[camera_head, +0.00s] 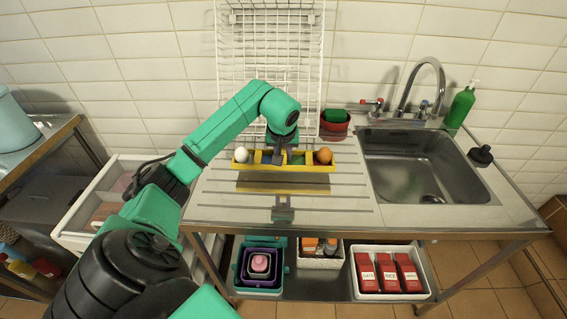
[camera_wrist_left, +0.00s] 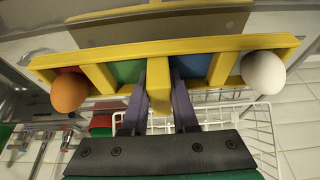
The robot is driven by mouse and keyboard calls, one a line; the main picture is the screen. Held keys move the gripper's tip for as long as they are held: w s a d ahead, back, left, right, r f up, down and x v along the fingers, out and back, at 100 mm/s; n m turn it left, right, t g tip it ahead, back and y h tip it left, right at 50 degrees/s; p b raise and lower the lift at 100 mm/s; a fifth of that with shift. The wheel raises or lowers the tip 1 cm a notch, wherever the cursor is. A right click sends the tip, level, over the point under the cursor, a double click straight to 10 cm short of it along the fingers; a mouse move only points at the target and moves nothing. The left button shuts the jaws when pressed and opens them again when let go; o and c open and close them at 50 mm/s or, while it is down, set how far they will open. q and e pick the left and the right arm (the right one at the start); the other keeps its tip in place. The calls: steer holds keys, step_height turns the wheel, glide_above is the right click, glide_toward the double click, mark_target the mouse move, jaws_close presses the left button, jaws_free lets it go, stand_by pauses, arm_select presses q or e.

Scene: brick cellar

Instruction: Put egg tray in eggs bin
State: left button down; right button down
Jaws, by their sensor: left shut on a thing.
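The yellow egg tray (camera_head: 285,167) is a long narrow frame with compartments over the steel drainboard, a white egg (camera_head: 241,155) at its left end and a brown egg (camera_head: 323,155) at its right. My left gripper (camera_head: 281,153) is shut on the tray's middle. In the left wrist view its fingers (camera_wrist_left: 159,108) straddle a yellow middle piece of the egg tray (camera_wrist_left: 195,45), beside green and blue compartments. The brown egg (camera_wrist_left: 69,92) and white egg (camera_wrist_left: 263,72) show there too. A dark reflection lies below the tray. No bin is clearly marked for eggs. My right gripper is not in view.
A white drawer (camera_head: 80,218) stands open at left. Under the counter are a teal bin (camera_head: 238,275), a small white basket (camera_head: 318,262) and a white bin (camera_head: 429,285) with red packets. A white wire rack (camera_head: 268,50) stands behind; the sink (camera_head: 425,165) is at right.

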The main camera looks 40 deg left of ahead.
arm_select(q)
steer(key=f, duration=0.3)
steer(key=shift+s+d, duration=0.1)
steer(key=shift+s, duration=0.1)
steer(key=shift+w+f, duration=0.1)
steer(key=shift+f, duration=0.4)
steer(key=c, duration=0.7)
jaws_free()
steer(key=shift+r, duration=0.1)
